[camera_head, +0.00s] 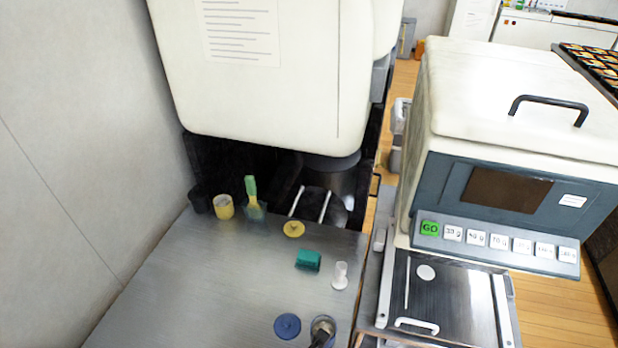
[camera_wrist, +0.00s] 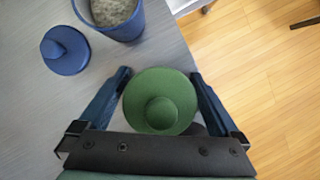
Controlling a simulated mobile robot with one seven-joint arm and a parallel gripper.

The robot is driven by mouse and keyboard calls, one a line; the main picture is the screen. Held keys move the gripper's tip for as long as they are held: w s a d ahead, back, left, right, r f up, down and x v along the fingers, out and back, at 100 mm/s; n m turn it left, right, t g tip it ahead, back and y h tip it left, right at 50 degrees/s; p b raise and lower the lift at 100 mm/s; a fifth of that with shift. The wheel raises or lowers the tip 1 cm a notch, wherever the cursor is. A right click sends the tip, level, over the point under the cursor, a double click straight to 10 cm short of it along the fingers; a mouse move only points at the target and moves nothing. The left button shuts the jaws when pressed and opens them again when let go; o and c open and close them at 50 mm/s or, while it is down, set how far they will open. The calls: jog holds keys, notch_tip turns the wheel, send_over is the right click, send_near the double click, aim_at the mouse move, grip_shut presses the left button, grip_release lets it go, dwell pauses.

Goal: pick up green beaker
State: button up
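A round green lid with a knob (camera_wrist: 160,100) shows in the wrist view, seen from above. Whether a green beaker stands under it cannot be seen. My gripper (camera_wrist: 160,76) is open, with its two dark blue fingers spread on the left and right of the green lid. A thin gap seems to show on each side; contact is hard to judge. In the head view I cannot make out the green beaker, and my gripper is not clearly seen.
A blue beaker with grey contents (camera_wrist: 112,15) and a blue lid (camera_wrist: 65,50) stand close by at upper left. In the head view, a teal block (camera_head: 308,260), a white piece (camera_head: 340,275) and a yellow lid (camera_head: 293,229) lie on the grey counter (camera_head: 200,290). A machine (camera_head: 500,180) stands right.

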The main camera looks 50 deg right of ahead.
jog(key=c, duration=1.1)
jog(key=shift+c, duration=0.2)
jog(key=shift+r, duration=0.15)
